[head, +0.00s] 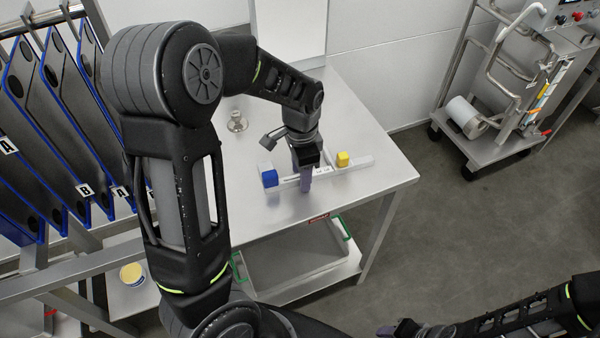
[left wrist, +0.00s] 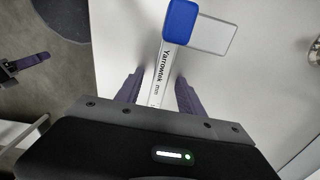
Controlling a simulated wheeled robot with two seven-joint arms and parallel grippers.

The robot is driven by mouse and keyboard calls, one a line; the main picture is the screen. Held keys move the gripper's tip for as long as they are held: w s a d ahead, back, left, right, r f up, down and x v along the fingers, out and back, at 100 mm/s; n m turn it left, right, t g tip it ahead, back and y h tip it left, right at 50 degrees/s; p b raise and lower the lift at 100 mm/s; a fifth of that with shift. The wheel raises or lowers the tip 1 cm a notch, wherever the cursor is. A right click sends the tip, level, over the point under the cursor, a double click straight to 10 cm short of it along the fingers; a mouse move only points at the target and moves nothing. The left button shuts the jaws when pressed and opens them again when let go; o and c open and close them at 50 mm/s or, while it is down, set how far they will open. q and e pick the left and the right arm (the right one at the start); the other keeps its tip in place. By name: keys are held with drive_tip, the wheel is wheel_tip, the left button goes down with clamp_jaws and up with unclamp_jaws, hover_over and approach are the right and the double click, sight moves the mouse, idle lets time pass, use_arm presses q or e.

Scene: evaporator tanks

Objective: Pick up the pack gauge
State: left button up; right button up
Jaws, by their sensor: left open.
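The pack gauge is a long pale bar (head: 352,167) with a blue block (head: 269,178) at its left end and a yellow block (head: 343,159) further right. It lies on the steel table. My left gripper (head: 305,184) is over the bar, between the two blocks, and hides part of it. In the left wrist view the open purple fingers (left wrist: 158,94) are on either side of the printed bar (left wrist: 163,68), with the blue block (left wrist: 180,20) beyond them. I cannot tell whether they touch it. My right gripper (head: 395,328) is low at the bottom right, partly seen.
The steel table (head: 375,184) is bare around the gauge. A small metal fitting (head: 237,122) stands further back. A green-handled tray (head: 295,262) is on the shelf below. Blue-edged plates (head: 65,120) are at left, a wheeled trolley (head: 485,150) at right.

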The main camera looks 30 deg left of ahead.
use_arm(q)
drive_tip(key=shift+c, duration=0.4)
clamp_jaws()
idle(0.9)
